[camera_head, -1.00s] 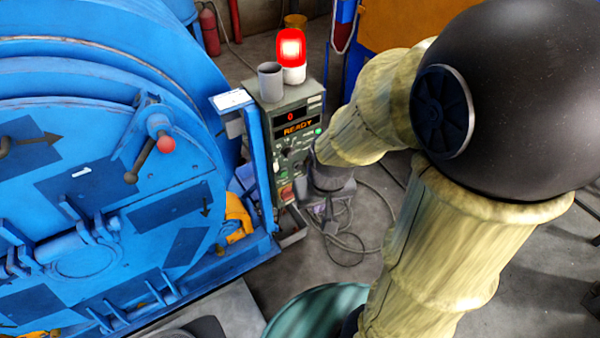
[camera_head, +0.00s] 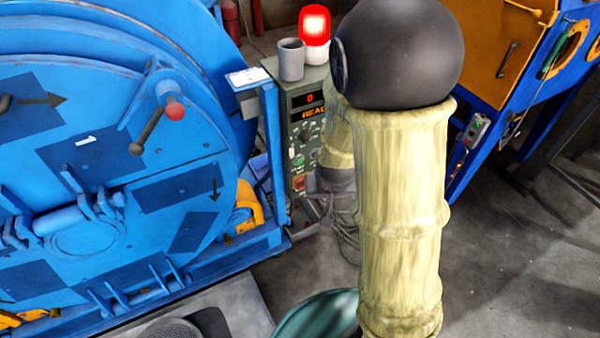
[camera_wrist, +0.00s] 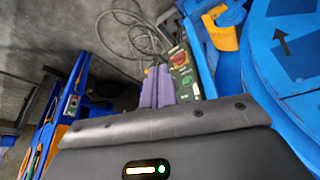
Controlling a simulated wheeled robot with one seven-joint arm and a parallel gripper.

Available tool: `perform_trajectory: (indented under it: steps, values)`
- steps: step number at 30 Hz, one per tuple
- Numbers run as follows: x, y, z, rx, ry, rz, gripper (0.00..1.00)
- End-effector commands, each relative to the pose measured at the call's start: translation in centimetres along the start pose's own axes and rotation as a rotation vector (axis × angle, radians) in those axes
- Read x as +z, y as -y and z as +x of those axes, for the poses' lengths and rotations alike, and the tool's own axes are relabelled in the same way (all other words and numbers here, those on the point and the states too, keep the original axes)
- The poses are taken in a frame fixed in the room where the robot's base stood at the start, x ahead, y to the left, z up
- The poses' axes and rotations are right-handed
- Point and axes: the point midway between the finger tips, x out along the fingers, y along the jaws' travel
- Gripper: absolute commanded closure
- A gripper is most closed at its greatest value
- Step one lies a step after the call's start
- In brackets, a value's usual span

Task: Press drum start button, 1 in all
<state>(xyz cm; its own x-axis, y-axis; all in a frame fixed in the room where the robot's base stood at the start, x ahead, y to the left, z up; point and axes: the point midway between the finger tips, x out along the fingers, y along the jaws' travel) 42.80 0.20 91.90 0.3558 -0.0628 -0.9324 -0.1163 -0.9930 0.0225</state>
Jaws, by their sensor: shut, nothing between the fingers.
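The grey-green control box (camera_head: 296,112) stands beside the blue drum machine (camera_head: 90,170). Its display shows a red 0 and orange letters, partly hidden by my arm. A green button (camera_head: 299,160) sits low on its face, above a red control (camera_head: 299,184). In the wrist view, the green button (camera_wrist: 186,80) and the red knob (camera_wrist: 178,58) lie just right of my gripper (camera_wrist: 158,70). Its purple fingers are shut and empty, close to the panel. I cannot tell whether they touch it. In the head view, my arm covers most of the gripper. No label marking the start button is legible.
A lit red beacon (camera_head: 314,24) and a grey cup (camera_head: 291,58) top the box. Cables (camera_wrist: 130,32) lie on the floor by the gripper. An orange and blue cabinet (camera_head: 505,50) stands at right. Grey floor (camera_head: 520,260) is open at lower right.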

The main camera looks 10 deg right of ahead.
Motion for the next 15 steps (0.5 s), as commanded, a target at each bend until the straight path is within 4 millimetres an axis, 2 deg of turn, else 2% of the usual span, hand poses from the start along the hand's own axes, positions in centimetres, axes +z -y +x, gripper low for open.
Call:
perform_trajectory:
  steps: [1, 6, 12, 15]
  values:
    - [0.6, 0.1, 4.3, 0.033, -0.019, -0.002, 1.00]
    - [-0.3, -1.0, 12.6, 0.180, -0.148, -0.014, 1.00]
    - [-2.0, -2.6, 19.9, 0.394, -0.358, -0.105, 1.00]
    - [-3.2, -3.0, 22.4, 0.507, -0.489, -0.180, 1.00]
